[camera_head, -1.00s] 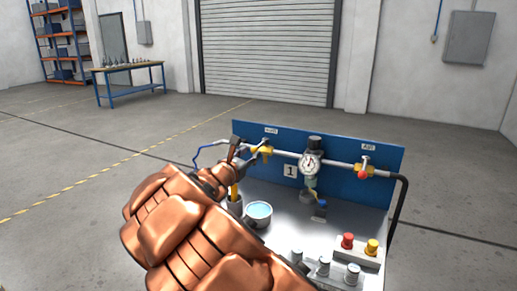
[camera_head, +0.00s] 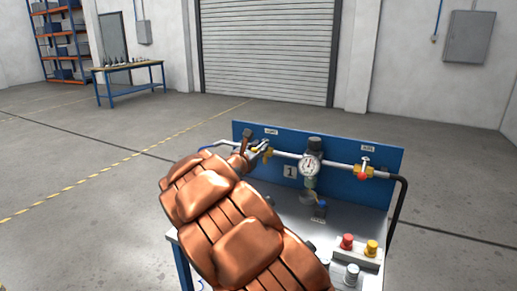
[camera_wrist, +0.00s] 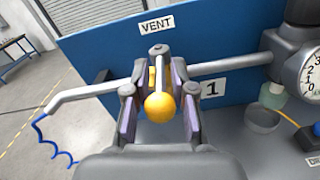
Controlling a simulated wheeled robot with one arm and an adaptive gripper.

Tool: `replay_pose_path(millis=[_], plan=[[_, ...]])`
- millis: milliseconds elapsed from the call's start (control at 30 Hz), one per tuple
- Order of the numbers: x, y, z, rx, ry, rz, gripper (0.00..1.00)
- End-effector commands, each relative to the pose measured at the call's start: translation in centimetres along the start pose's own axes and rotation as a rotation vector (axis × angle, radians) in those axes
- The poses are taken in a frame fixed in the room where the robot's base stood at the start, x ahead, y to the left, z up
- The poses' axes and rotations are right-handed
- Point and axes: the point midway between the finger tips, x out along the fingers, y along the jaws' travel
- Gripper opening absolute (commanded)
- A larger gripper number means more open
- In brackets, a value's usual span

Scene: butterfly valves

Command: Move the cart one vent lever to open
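Cart one is the steel-topped bench with a blue back panel (camera_head: 335,180) and a plate marked 1 (camera_head: 290,171). The vent lever has a yellow ball end (camera_wrist: 160,107), seen nearly end-on in the wrist view below the VENT label (camera_wrist: 157,26). My gripper (camera_wrist: 158,68) has its two fingers with purple pads on either side of the lever, with visible gaps to the ball. In the head view my gripper (camera_head: 252,154) is at the left end of the pipe, at the yellow vent valve (camera_head: 267,152); my arm hides part of the bench.
A pressure gauge (camera_head: 309,165) sits mid-pipe, with a red-handled valve (camera_head: 363,172) to its right. A red button (camera_head: 347,241) and a yellow button (camera_head: 371,247) are at the bench's front right. A blue coiled hose (camera_wrist: 50,140) hangs left. Floor to the left is clear.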

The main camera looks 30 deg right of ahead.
Motion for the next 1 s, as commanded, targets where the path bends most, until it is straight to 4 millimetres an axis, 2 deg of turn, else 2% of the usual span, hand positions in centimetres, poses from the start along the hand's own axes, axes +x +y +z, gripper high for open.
replay_pose_path(millis=[33, 200, 800, 1000], plan=[[-0.01, 0.01, -0.01, 0.0, 0.0, 0.0, 0.16], [-0.02, 0.01, 0.0, 0.0, 0.0, 0.0, 0.0], [0.01, -0.02, 0.02, 0.0, 0.0, -0.002, 0.0], [0.58, -0.52, 0.26, 0.0, -0.004, -0.035, 0.0]])
